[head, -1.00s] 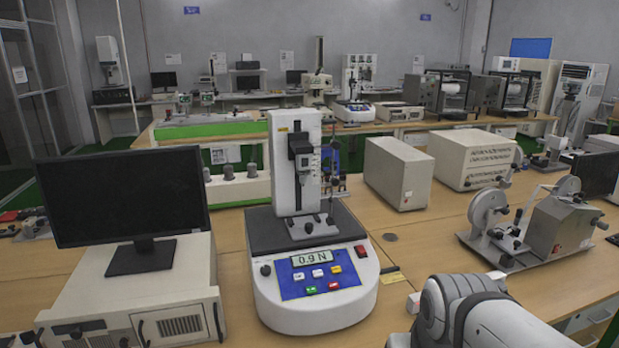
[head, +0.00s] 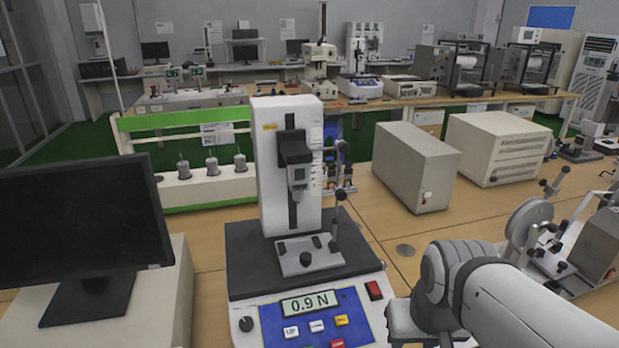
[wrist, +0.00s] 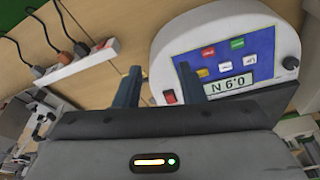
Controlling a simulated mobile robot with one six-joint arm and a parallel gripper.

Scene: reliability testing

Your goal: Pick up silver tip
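The white test stand (head: 268,150) with a "0.9 N" display stands in the middle of the head view. I cannot clearly single out a silver tip; the parts below the gauge head are too small to tell. In the wrist view, the stand's blue panel (wrist: 225,62) shows upside down beyond my gripper (wrist: 159,70). Its two dark fingers are apart with nothing between them. In the head view my arm is at the lower right, and the gripper is not visible there.
A black monitor (head: 80,225) stands at the left. Two beige boxes (head: 412,165) (head: 495,148) and a reel machine (head: 590,240) are at the right. A power strip with plugs (wrist: 85,62) shows in the wrist view. Bare wooden table (head: 375,215) lies right of the stand.

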